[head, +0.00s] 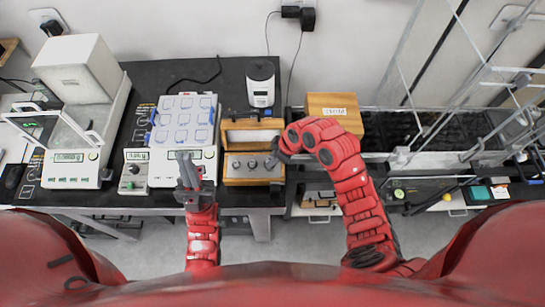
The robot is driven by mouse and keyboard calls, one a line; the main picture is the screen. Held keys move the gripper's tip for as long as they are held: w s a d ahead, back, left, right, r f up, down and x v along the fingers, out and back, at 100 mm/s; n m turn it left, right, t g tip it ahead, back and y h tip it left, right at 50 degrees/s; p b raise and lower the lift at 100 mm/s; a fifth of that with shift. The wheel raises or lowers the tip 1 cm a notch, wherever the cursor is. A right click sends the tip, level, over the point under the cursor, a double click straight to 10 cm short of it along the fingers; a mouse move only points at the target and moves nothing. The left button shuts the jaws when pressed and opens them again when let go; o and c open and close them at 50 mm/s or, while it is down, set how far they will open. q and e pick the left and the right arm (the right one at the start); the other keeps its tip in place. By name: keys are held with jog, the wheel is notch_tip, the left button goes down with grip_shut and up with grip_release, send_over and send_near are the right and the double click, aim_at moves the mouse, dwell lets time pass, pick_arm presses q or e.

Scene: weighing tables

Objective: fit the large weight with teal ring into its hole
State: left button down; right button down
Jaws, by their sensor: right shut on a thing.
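An open wooden weight box (230,180) stands at the front edge of the black table, with its lid raised at the back. Several small dark grey round shapes, weights or holes, show in its top. My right gripper (275,158) is low over the right side of the box, shut on a small weight that is mostly hidden by the fingers. No teal ring can be made out at this size. My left gripper (187,168) is in front of the white scale, left of the box; its finger gap is unclear.
A white scale (183,120) with several clear squares on top stands left of the box. A small meter (133,170) and a larger balance (75,160) are further left. A white device (261,85) stands behind the box. A closed wooden box (335,103) and wire racks are right.

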jog(key=shift+f+b, duration=0.55)
jog(key=shift+f, duration=0.05)
jog(key=c, duration=0.6)
grip_release()
jog(key=shift+o, duration=0.2)
